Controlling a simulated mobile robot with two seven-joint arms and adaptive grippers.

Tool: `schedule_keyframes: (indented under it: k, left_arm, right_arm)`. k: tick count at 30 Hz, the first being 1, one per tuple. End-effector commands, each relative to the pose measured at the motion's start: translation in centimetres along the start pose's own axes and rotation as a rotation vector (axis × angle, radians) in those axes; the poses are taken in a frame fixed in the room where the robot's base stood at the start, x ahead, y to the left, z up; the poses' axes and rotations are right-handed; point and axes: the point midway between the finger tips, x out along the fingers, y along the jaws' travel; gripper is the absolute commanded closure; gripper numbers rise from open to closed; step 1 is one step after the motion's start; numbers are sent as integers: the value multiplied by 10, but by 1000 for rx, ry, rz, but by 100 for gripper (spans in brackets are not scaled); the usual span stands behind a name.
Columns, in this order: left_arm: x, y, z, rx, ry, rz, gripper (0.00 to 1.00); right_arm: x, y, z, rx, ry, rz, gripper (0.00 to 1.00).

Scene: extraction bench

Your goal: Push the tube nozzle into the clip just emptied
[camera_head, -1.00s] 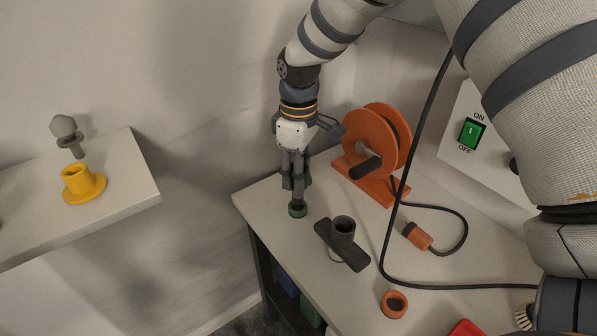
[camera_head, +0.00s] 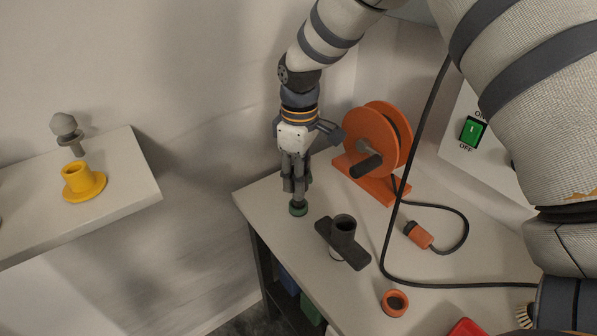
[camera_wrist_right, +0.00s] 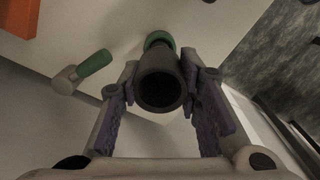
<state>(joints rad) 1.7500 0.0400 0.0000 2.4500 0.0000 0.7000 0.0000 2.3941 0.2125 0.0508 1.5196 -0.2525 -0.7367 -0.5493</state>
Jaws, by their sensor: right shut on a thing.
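My right gripper (camera_head: 296,188) points down over the left back part of the bench and is shut on the tube nozzle (camera_wrist_right: 160,88). In the right wrist view the nozzle is a dark hollow tube between the two fingers, its open end facing the camera. The green ring-shaped clip (camera_head: 298,210) stands on the bench directly under the gripper. It also shows in the wrist view (camera_wrist_right: 159,38), behind the nozzle. The nozzle's lower end meets the clip. How deep it sits inside is hidden. My left gripper is not in view.
A dark crossbar tool with an upright socket (camera_head: 343,243) stands right of the clip. Behind are an orange cable reel (camera_head: 376,135) and black cable with an orange connector (camera_head: 418,235). An orange ring (camera_head: 394,303) lies nearer. A yellow flanged holder (camera_head: 84,184) is on the left shelf.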

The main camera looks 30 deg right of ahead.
Motion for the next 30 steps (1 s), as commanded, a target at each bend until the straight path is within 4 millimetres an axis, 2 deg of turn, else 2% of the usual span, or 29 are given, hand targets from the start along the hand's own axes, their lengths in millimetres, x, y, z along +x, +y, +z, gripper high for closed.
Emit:
schedule_keyframes:
  k: [16,17,18,20,30]
  left_arm:
    - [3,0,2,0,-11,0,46]
    - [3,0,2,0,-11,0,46]
    - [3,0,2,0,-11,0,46]
    - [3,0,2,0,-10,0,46]
    - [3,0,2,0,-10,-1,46]
  right_arm:
    - [14,0,0,0,-2,-1,100]
    - [15,0,0,0,-1,-1,67]
    - [14,0,0,0,-1,0,57]
    - [14,0,0,0,-1,0,45]
    - [9,0,0,0,1,1,45]
